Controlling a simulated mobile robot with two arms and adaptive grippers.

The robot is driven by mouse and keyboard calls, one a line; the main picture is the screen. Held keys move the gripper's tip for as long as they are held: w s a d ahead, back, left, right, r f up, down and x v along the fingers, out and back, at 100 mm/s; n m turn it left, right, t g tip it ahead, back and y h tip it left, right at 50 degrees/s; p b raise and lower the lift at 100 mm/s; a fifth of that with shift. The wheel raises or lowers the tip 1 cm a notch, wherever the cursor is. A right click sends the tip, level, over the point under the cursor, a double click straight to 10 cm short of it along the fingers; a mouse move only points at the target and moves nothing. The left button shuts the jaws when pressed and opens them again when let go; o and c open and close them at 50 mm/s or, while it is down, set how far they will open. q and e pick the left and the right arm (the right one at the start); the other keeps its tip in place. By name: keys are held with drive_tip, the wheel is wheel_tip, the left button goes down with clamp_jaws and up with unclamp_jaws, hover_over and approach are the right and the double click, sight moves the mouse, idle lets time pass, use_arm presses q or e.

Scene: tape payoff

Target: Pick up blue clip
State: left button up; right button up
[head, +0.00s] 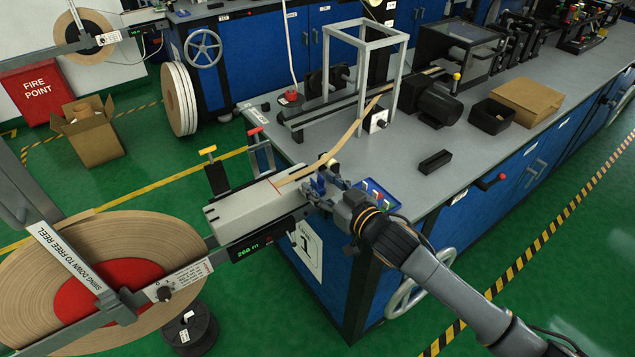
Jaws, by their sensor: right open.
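The blue clip (319,185) is small and shows at the right end of the grey splice block (245,209), near the paper tape (305,172). My right gripper (323,187) reaches in from the lower right and is right at the clip, with its fingers open around or beside it. I cannot tell whether they touch it. The fingers partly hide the clip. A blue tray (396,208) with small coloured pieces lies just behind my right wrist, partly hidden by it. My left gripper is not in view.
A large tape reel (150,250) with a swing-down arm stands at the left. A black block (435,161) lies on the grey bench (455,187). A metal frame (357,60), a black motor (434,103) and a cardboard box (527,98) stand farther back.

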drive_tip(key=shift+x, duration=1.1)
drive_tip(key=shift+s, duration=0.1)
clamp_jaws()
drive_tip(key=shift+r, duration=0.1)
